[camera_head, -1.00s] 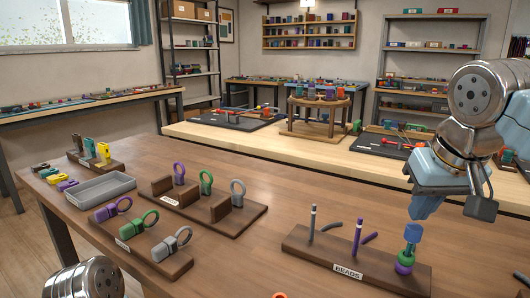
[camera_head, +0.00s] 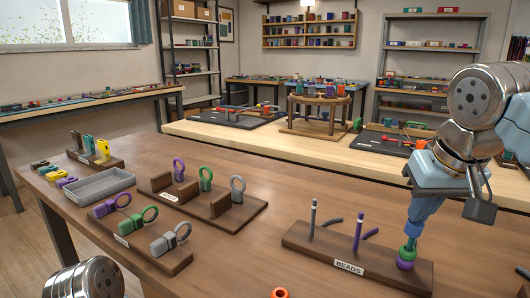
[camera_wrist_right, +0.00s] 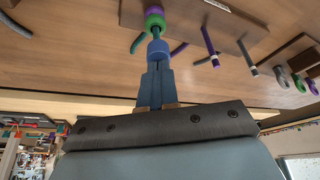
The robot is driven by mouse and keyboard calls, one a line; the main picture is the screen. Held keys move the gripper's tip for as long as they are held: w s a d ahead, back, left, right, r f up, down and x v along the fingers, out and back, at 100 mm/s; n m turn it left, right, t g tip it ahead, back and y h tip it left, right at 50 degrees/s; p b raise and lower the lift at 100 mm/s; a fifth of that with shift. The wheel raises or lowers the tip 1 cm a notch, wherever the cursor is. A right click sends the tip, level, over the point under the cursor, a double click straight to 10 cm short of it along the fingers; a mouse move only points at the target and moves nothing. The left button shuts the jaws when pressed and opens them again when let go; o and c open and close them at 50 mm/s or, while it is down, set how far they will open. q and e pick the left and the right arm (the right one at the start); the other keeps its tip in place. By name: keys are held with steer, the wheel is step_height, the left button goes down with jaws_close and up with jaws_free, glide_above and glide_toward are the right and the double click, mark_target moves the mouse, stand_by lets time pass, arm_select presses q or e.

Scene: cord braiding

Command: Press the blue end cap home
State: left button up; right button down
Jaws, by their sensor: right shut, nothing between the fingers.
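The blue end cap (camera_head: 411,230) sits upright on the rightmost post of the bead stand (camera_head: 310,247), above a green bead (camera_head: 409,243) and a purple bead (camera_head: 405,259). In the right wrist view the cap (camera_wrist_right: 158,48) shows just beyond my fingertips. A short length of dark post shows between it and the green bead (camera_wrist_right: 155,17). My right gripper (camera_head: 415,220) is shut and empty, pointing down with its tips at the top of the cap. They look in contact. My left gripper is out of view.
Two posts, one pale (camera_head: 312,217) and one purple (camera_head: 358,231), stand left on the same board beside short loose cords. A rack of rings (camera_head: 240,215) and a grey tray (camera_head: 90,186) lie farther left. The table between is clear.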

steer(key=shift+f, duration=0.2)
steer(key=shift+r, duration=0.15)
step_height(320, 180, up, 3)
steer(key=p, duration=0.3)
steer(key=shift+r, duration=2.4)
